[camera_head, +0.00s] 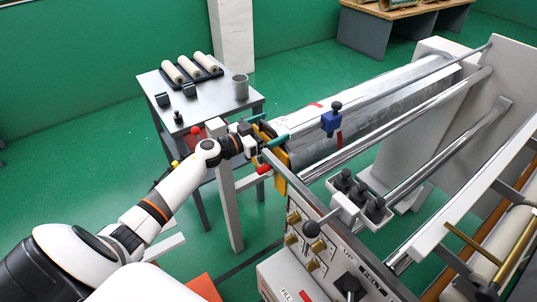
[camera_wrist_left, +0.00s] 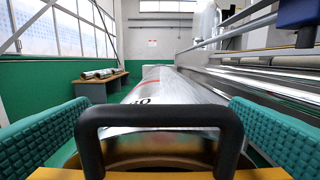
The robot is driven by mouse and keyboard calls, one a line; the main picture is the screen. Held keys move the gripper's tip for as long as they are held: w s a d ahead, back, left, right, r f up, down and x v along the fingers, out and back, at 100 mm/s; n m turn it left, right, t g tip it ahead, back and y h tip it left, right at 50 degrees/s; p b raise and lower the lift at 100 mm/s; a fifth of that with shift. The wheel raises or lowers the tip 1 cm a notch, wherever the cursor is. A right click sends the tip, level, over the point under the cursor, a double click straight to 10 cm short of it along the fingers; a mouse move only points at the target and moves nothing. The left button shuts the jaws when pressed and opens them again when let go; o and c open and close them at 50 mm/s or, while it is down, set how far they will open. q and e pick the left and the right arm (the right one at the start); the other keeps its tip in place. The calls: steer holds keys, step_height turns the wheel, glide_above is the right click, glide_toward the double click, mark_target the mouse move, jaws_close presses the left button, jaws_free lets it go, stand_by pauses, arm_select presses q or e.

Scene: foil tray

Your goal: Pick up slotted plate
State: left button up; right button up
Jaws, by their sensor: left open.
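The slotted plate appears to be the yellow plate (camera_head: 281,160) at the near end of the large foil roll. In the left wrist view, its yellow edge (camera_wrist_left: 262,173) shows at the bottom, with a black handle (camera_wrist_left: 160,113) standing across the middle; its slot cannot be made out. My left gripper (camera_head: 256,130) is at the plate, and hides part of it. In the wrist view its teal fingers (camera_wrist_left: 160,130) are open, one on each side of the handle, with visible gaps. My right gripper is not in view.
The foil roll (camera_head: 385,105) extends behind the plate, beside metal rails (camera_head: 405,121). A blue clamp (camera_head: 331,121) sits on the upper rail. A control panel (camera_head: 335,255) stands at front. A grey side table (camera_head: 212,108) holds several rolls and a cup. Green floor (camera_head: 100,130) is clear at left.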

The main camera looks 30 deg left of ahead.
arm_select(q)
steer(key=shift+s+a, duration=0.1)
steer(key=shift+s, duration=0.05)
steer(key=shift+c, duration=0.3)
steer(key=c, duration=1.8)
steer(key=shift+r, duration=0.15)
steer(key=shift+c, duration=0.5)
steer(key=shift+r, duration=0.1)
